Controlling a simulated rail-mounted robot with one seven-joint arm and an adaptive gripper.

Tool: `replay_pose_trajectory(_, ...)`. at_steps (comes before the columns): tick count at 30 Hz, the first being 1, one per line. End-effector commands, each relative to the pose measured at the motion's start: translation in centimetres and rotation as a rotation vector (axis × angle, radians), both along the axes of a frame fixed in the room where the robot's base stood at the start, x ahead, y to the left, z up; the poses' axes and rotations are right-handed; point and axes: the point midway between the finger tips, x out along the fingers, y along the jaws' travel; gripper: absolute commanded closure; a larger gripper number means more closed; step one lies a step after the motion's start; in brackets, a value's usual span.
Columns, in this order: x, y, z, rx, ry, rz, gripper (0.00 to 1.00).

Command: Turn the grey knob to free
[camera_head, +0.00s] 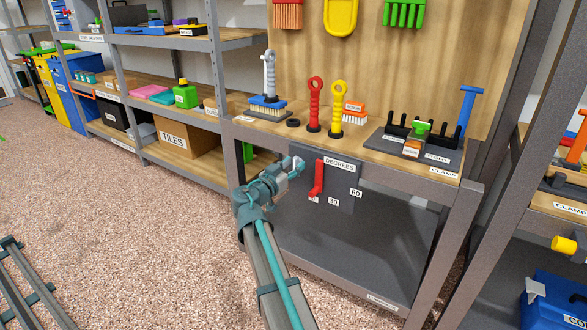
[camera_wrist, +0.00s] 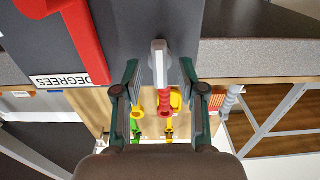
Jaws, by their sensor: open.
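The grey knob (camera_wrist: 159,62) is a pale grey bar on the dark grey panel (camera_wrist: 128,22). In the wrist view it stands between the two fingers of my gripper (camera_wrist: 160,74), with visible gaps on both sides. My gripper is open. In the head view my gripper (camera_head: 289,172) is at the left part of the panel (camera_head: 341,195), below the bench top, and largely hides the knob. I cannot read a "free" mark in either view.
A red lever (camera_head: 318,180) sits right of my gripper, by a DEGREES label and number marks. The bench top (camera_head: 365,146) above holds upright red (camera_head: 315,103) and yellow (camera_head: 338,108) tools, brushes and a dark rack. Shelving stands left; the floor in front is clear.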

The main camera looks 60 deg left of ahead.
Motion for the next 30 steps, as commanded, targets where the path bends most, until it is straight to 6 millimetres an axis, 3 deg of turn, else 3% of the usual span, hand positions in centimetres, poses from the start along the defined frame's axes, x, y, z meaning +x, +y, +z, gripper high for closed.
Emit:
replay_pose_trajectory(12, 0.63, 0.37, 0.04, 0.000, 0.000, 0.001, 0.59)
replay_pose_trajectory(20, 0.63, 0.36, 0.04, 0.000, 0.000, 0.000, 1.00)
replay_pose_trajectory(30, 0.62, 0.36, 0.07, -0.029, -0.016, 0.000, 1.00)
